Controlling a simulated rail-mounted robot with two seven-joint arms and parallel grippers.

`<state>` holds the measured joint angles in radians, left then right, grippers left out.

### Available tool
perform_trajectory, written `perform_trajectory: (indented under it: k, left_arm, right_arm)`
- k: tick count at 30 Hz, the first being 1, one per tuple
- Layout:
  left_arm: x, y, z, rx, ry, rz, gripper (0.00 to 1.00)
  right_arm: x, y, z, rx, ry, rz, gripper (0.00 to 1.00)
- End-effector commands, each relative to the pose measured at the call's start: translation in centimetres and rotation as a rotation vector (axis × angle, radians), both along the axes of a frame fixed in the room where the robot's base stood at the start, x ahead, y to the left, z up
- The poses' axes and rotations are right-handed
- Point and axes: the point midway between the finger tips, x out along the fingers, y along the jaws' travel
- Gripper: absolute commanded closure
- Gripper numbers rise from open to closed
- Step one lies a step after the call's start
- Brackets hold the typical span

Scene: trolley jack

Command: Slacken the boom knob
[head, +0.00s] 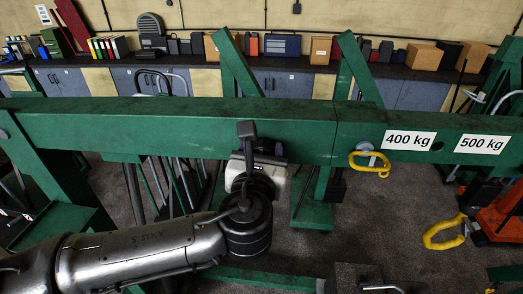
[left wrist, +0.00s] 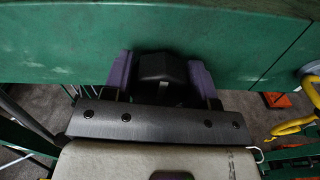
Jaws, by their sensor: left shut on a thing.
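The green boom (head: 160,112) runs across the whole head view and fills the top of the left wrist view (left wrist: 60,45). The black boom knob (left wrist: 160,68) sits at the boom's lower part in the left wrist view. My left gripper (left wrist: 161,80) has its two purple fingers on either side of the knob and is shut on it. In the head view my left gripper (head: 267,150) is at the boom's lower edge, right of the middle of its visible left half, and my own wrist largely hides the knob there. My right gripper is in neither view.
A yellow hook (head: 372,163) hangs at the boom beside the 400 kg label (head: 409,140). The 500 kg label (head: 482,144) is further right. Another yellow hook (head: 443,232) is by orange equipment (head: 498,219). Green legs and struts surround the arm. A cluttered workbench (head: 330,70) stands behind.

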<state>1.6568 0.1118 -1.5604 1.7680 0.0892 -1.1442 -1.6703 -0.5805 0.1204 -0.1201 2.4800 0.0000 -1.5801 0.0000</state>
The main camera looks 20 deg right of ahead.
Motion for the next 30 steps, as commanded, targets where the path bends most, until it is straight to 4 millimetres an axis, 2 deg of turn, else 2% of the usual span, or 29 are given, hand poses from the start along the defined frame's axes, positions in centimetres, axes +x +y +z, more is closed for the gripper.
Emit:
perform_trajectory:
  k: [8, 30]
  left_arm:
    - [0.0, 0.0, -0.3, -0.115, 0.065, 0.000, 0.71]
    - [0.2, 0.3, -0.4, -0.719, 0.405, 0.000, 0.71]
  right_arm:
    - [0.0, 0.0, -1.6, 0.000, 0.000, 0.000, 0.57]
    - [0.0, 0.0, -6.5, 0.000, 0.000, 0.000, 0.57]
